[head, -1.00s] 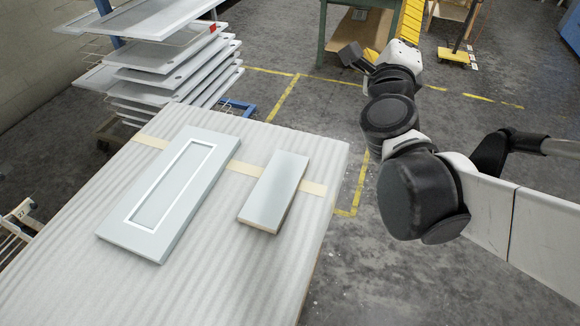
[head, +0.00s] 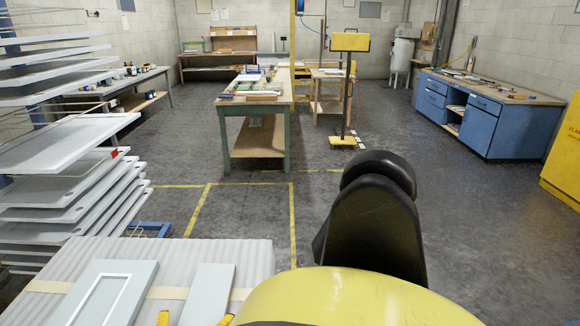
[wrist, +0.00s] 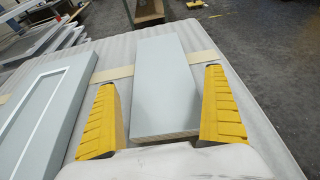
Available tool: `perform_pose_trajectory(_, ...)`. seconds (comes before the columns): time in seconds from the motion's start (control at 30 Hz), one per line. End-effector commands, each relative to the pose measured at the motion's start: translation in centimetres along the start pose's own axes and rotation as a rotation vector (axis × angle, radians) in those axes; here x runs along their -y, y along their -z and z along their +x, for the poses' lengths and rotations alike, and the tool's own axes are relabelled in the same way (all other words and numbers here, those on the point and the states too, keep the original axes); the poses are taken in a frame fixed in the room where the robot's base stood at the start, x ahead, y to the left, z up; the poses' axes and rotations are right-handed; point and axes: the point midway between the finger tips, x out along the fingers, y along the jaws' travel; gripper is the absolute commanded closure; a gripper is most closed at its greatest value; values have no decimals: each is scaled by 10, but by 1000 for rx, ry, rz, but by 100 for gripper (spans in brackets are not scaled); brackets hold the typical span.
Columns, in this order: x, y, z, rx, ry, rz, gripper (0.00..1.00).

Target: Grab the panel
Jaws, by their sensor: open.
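A plain narrow pale grey panel (wrist: 150,84) lies flat on the padded cart top (wrist: 262,125). It also shows at the bottom of the head view (head: 208,290). A larger pale panel with a framed recess (wrist: 42,100) lies to its left, also seen in the head view (head: 108,292). My gripper (wrist: 159,80) is open, its yellow ribbed fingers on either side of the narrow panel's near part. Whether the fingers reach down to the panel's level is hard to tell.
A rack of stacked pale panels (head: 70,190) stands at the left, close to the cart. A green-legged workbench (head: 255,108) and blue cabinets (head: 478,110) stand farther back. Grey floor beyond the cart is open. My own arm covers the lower right of the head view.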

Motion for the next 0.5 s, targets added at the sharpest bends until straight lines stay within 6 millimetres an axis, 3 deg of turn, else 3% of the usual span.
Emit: perform_pose_trajectory(0.5, 2, -4, 65, 2, 2, -1, 0)
